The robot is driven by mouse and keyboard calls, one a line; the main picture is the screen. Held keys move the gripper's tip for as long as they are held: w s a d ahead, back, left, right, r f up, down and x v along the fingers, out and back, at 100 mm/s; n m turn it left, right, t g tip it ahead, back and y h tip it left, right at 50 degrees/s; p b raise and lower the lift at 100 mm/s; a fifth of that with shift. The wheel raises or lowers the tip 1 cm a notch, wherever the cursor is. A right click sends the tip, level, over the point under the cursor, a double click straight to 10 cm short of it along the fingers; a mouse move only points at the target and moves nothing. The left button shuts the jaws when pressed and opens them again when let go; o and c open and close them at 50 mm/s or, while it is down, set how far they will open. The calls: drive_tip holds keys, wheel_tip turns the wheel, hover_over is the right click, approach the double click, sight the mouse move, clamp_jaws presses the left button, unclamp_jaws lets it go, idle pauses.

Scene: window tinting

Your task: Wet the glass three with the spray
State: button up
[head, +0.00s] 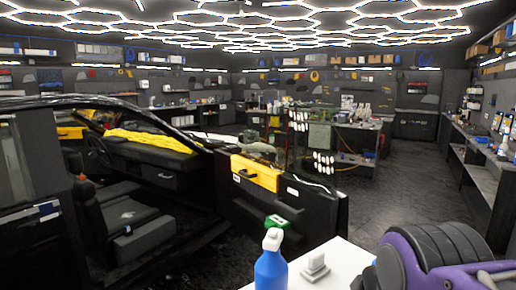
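A blue bottle (271,265) with a pale top stands upright at the bottom middle, close to me. It looks like the spray; its lower part is cut off by the picture edge. A black car (60,170) fills the left side with its door (290,215) open towards the middle. I cannot tell which pane is glass three. Clear upright panes (320,137) seem to stand by the workbench behind the door, too small to tell apart.
A white tabletop (335,262) with a small pale block (315,264) is close in front. A long bench (478,155) lines the right wall. Dark floor (400,200) is clear between.

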clamp_jaws()
idle(1.8)
